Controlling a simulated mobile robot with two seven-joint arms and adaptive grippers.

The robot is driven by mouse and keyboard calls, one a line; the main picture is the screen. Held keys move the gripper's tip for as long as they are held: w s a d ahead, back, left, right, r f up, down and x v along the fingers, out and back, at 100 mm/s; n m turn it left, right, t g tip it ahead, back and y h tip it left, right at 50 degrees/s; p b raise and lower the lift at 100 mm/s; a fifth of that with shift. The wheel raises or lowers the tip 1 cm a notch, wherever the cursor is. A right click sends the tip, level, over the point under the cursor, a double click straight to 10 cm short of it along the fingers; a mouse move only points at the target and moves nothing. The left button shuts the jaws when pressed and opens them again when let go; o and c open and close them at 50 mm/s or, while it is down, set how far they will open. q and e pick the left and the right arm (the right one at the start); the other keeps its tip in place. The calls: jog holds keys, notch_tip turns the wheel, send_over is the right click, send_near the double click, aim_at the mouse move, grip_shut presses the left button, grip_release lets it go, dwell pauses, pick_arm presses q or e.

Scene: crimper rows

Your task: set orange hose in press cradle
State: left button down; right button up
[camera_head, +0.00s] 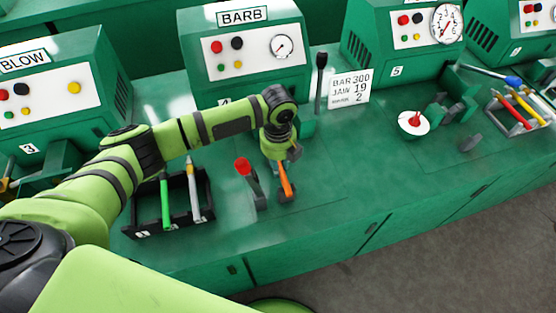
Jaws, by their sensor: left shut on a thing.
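My left gripper (284,153) is over the green bench in front of the BARB press (247,50). It is shut on the orange hose (286,179), which hangs below it, slightly tilted. The hose's lower end is at a small dark grey piece (287,197) low on the bench; I cannot tell whether they touch. The press cradle is not clearly visible; my arm and gripper cover the front of this press. My right gripper is not in view.
A red-topped lever (243,167) stands just left of the hose. A black rack (141,216) holds a green and a pale hose further left. A white dish (414,123) and another hose rack (516,130) are at right.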

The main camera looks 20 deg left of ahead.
pick_arm(q)
jog(key=shift+f, duration=0.35)
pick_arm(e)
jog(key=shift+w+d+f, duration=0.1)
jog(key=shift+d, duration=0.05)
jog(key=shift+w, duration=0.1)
pick_arm(q)
jog(key=c, duration=1.1)
grip_release()
jog(key=shift+o, duration=0.8)
notch_tip(320, 180, up, 12)
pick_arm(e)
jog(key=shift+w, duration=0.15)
